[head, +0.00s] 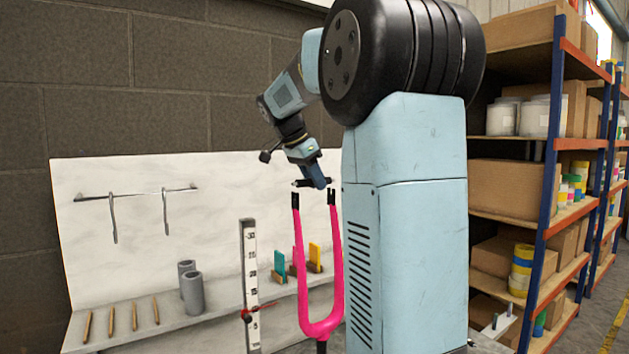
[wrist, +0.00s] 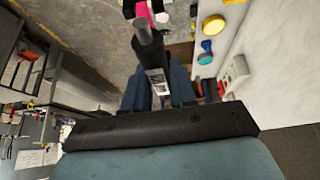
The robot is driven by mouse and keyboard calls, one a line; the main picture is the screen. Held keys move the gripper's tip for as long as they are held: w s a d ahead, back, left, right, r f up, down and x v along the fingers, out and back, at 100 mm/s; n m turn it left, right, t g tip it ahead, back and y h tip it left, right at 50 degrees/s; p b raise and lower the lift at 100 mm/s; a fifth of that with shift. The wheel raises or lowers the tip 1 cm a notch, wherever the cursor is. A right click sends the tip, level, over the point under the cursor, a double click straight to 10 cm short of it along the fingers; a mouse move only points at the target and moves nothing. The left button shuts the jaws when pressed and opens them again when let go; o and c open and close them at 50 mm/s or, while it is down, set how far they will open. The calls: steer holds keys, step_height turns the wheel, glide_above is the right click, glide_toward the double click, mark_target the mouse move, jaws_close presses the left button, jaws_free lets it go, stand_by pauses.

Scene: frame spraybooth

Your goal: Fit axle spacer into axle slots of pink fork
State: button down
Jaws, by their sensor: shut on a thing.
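The pink fork (head: 337,275) stands upright in the head view, its two prongs pointing up and ending in black slotted tips (head: 295,201). My gripper (head: 317,181) is shut on the axle spacer (head: 299,183), a short dark bar with pale ends. The spacer lies roughly level, close above the fork tips; I cannot tell whether it touches them. In the wrist view the spacer (wrist: 147,50) runs out from between my blue fingers (wrist: 158,95) with a grey end, and a bit of pink fork (wrist: 143,12) shows behind it.
A scale post (head: 251,280) stands left of the fork. Grey cylinders (head: 192,294), small coloured blocks (head: 314,256) and thin sticks (head: 133,313) sit on the bench before a pale backboard (head: 110,250) with a hook rail. Loaded shelving (head: 555,130) stands at right.

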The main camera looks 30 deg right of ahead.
mark_target(311, 184)
steer(key=shift+f, duration=1.6)
stand_by(0.5)
steer(key=c, duration=0.8)
jaws_free()
steer(key=v, duration=1.3)
steer(key=shift+a+r, duration=0.25)
steer(key=shift+s, duration=0.1)
steer(key=s+a+f+n+t+y, duration=0.2)
steer(key=s+a+f+n, duration=0.2)
steer(key=s+f+n, duration=0.2)
steer(key=s+a+f+n+t+y, duration=0.1)
steer(key=s+a+f+n, duration=0.3)
steer(key=s+f, duration=0.5)
steer(key=s+a+f+n+t+y, duration=0.2)
steer(key=s+a+f+n, duration=0.2)
steer(key=s+f+n, duration=0.3)
steer(key=shift+s+a+f+n+t+y, duration=0.2)
steer(key=shift+s+f, duration=0.2)
steer(key=shift+s, duration=0.4)
steer(key=shift+s+a+f+n+t+y, duration=0.1)
steer(key=shift+s+f+n, duration=0.1)
steer(key=shift+s+f, duration=0.45)
